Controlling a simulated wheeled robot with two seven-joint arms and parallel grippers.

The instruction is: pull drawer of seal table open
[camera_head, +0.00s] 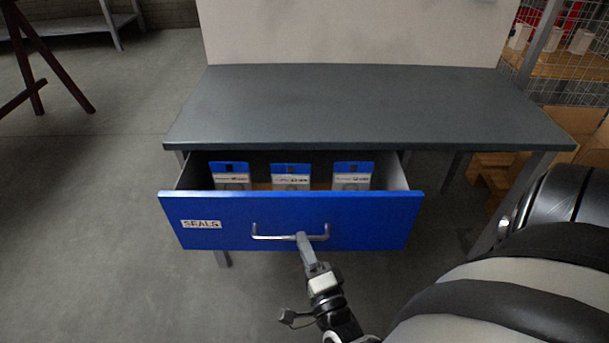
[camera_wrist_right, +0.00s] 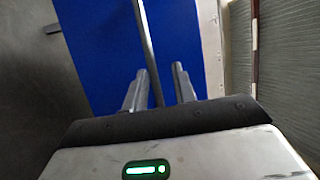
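The seal table (camera_head: 370,105) has a dark grey top. Its blue drawer (camera_head: 370,218), labelled "SEALS", stands pulled out toward me, with its inside showing. Three blue-and-white packs (camera_head: 291,177) stand in it. A grey bar handle (camera_head: 270,237) is on the drawer front. My right gripper (camera_head: 302,240) is at the right part of the handle. In the right wrist view the handle bar (camera_wrist_right: 146,40) runs between the two fingers of the right gripper (camera_wrist_right: 160,78). The fingers stand apart, with a gap between the bar and the right finger. My left gripper is not in view.
A wire-mesh rack with a wooden shelf (camera_head: 565,66) stands at the back right, with cardboard boxes below it. A dark red stand (camera_head: 48,65) is at the far left. The grey floor (camera_head: 110,200) left of the table is clear.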

